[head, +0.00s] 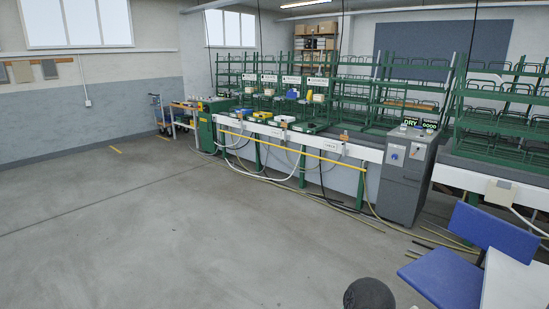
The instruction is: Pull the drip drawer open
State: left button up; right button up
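I cannot pick out a drip drawer in the head view; at this distance no drawer front or handle is clear. A long green and white workbench line (330,148) runs along the back wall, well away from me. A grey cabinet (403,187) with a blue mark and a dark knob on its front stands at the line's right part. A green machine (205,133) with yellow parts stands at its left end. Neither of my grippers is in view.
Open grey floor (150,220) fills the left and middle. Hoses (270,180) hang below the line, and thin rods (440,238) lie on the floor near the cabinet. A blue chair (442,280) and a white table (515,283) stand at the lower right. A cart (180,115) stands far left.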

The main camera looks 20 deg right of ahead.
aim_at(404, 172)
jog(key=i+l+z, duration=0.1)
jog(key=i+z, duration=0.15)
jog(key=i, duration=0.45)
jog(key=i+z, duration=0.3)
jog(key=i, duration=0.45)
jog(key=i+j+z, duration=0.25)
jog(key=i, duration=0.45)
jog(key=i+z, duration=0.2)
jog(key=i, duration=0.35)
jog(key=i+z, duration=0.2)
jog(key=i, duration=0.35)
jog(key=i+z, duration=0.25)
jog(key=i, duration=0.3)
jog(key=i+j+z, duration=0.2)
jog(key=i, duration=0.3)
jog(key=i+l+z, duration=0.15)
jog(key=i, duration=0.7)
jog(key=i+l+z, duration=0.15)
jog(key=i, duration=0.75)
jog(key=i+l, duration=0.4)
jog(key=i, duration=0.25)
